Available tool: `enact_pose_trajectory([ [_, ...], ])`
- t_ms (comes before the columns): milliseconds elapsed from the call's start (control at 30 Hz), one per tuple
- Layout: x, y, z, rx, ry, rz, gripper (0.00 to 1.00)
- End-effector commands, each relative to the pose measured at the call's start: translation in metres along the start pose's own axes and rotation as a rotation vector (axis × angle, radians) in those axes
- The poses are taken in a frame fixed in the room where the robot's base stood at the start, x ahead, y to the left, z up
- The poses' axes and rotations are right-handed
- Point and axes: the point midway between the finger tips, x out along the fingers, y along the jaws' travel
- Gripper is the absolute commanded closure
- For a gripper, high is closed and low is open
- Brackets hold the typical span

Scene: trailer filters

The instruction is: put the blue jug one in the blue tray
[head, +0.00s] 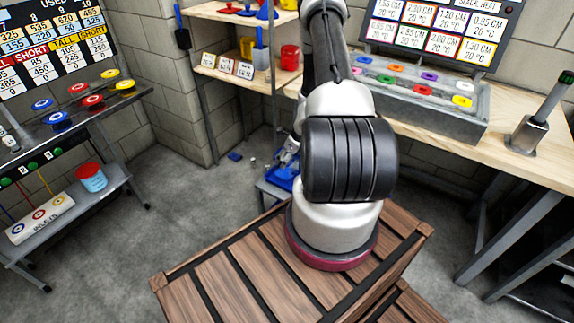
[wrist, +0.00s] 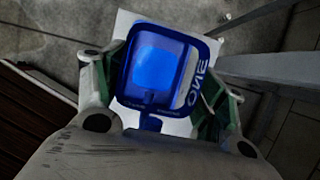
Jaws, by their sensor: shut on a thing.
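The blue jug (wrist: 155,70) shows in the wrist view, seen from above, with a bright blue inside. White lettering reading "ONE" shows beside it on the right. My gripper (wrist: 160,95) is shut on the jug, with one green-edged finger at each side. In the head view my gripper (head: 288,152) is partly hidden behind my arm, above a small low table (head: 268,192). Blue shapes (head: 284,178) show just below it; I cannot tell there which part is jug and which is the blue tray. A white surface (wrist: 122,25) lies behind the jug in the wrist view.
A wooden crate (head: 215,275) stands in front. A shelf (head: 236,78) with coloured containers and cards is at the back. A workbench (head: 515,150) stands on the right and a metal rack (head: 75,200) on the left. Small objects (head: 235,156) lie on the otherwise open floor.

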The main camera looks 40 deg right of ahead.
Motion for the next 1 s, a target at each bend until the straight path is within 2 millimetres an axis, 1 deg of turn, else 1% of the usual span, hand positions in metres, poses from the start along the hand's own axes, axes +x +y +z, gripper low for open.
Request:
enact_pose_trajectory([
  [100,0.019,0.001,-0.009,0.003,0.001,0.002,0.58],
  [233,0.033,0.0,-0.014,0.001,0.001,0.001,0.58],
  [633,0.037,0.0,-0.016,0.001,0.0,0.0,0.58],
  [667,0.037,0.0,-0.016,0.001,0.0,0.0,0.24],
  [733,0.037,0.0,-0.016,0.001,0.0,0.0,0.12],
  [767,0.037,0.0,-0.016,0.001,0.0,0.0,0.07],
  [1000,0.037,0.0,-0.016,0.001,0.0,0.0,0.07],
])
